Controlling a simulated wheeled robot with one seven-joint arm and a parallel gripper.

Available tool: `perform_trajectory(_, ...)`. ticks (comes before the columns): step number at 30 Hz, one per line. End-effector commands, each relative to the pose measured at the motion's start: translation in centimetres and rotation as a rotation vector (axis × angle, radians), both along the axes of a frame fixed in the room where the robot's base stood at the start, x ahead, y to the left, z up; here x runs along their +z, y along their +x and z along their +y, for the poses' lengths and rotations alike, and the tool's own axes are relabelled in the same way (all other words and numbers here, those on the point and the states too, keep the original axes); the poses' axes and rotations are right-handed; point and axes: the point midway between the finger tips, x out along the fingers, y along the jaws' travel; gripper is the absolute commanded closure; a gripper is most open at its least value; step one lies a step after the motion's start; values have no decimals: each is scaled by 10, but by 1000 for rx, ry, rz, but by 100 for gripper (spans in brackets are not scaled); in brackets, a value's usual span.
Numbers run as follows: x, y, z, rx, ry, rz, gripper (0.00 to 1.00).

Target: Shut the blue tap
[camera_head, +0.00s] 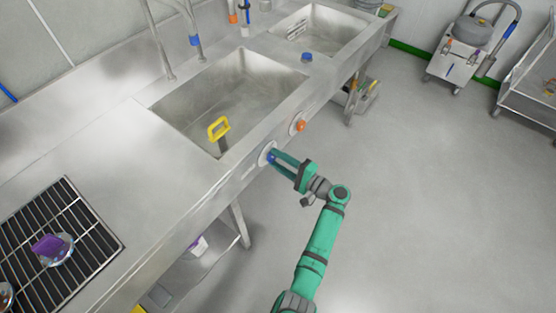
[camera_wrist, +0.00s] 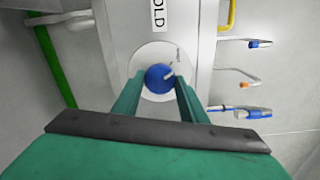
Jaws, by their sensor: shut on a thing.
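The blue tap (camera_wrist: 159,78) is a round blue knob with a pale pointer line, set on a white round plate (camera_wrist: 150,56) on the front of the sink unit. My gripper (camera_wrist: 157,90) is shut on the blue knob, one green finger on each side of it. In the head view, my gripper (camera_head: 273,158) reaches the sink's front panel, and only a little of the blue tap (camera_head: 269,157) shows between the fingers. The plate carries small lettering that I cannot read fully, and a label above it ends in "OLD".
An orange knob (camera_head: 298,125) sits on the same panel, to the right of the blue one. A yellow-handled thing (camera_head: 218,127) stands in the near basin. A rack (camera_head: 62,230) with a purple item lies on the counter at left.

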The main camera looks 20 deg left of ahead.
Motion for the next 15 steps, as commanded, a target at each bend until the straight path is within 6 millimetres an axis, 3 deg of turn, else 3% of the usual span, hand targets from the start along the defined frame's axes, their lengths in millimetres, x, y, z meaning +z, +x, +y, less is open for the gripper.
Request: perform_trajectory(15,-1,-1,0,2,-74,-203,84)
